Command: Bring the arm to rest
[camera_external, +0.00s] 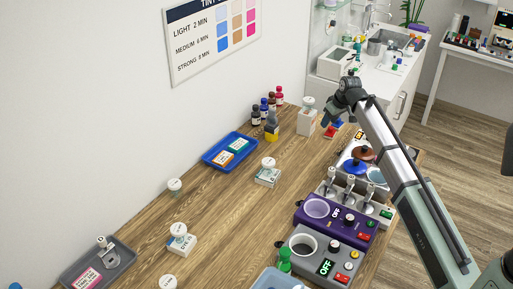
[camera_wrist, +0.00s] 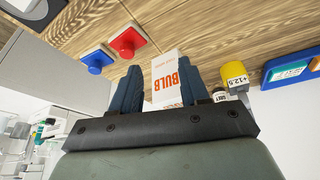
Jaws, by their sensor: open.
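My gripper (camera_external: 328,117) hangs at the end of my raised arm over the far part of the wooden table (camera_external: 222,190). In the wrist view its two dark blue fingers (camera_wrist: 162,88) stand apart with nothing clasped between them.
A red button (camera_wrist: 127,42) and a blue button (camera_wrist: 96,58) lie near the gripper. Dark bottles (camera_external: 264,107) and a blue tray (camera_external: 222,153) stand further left. Purple (camera_external: 342,224) and grey (camera_external: 309,263) devices line the right edge. The table's middle is mostly clear.

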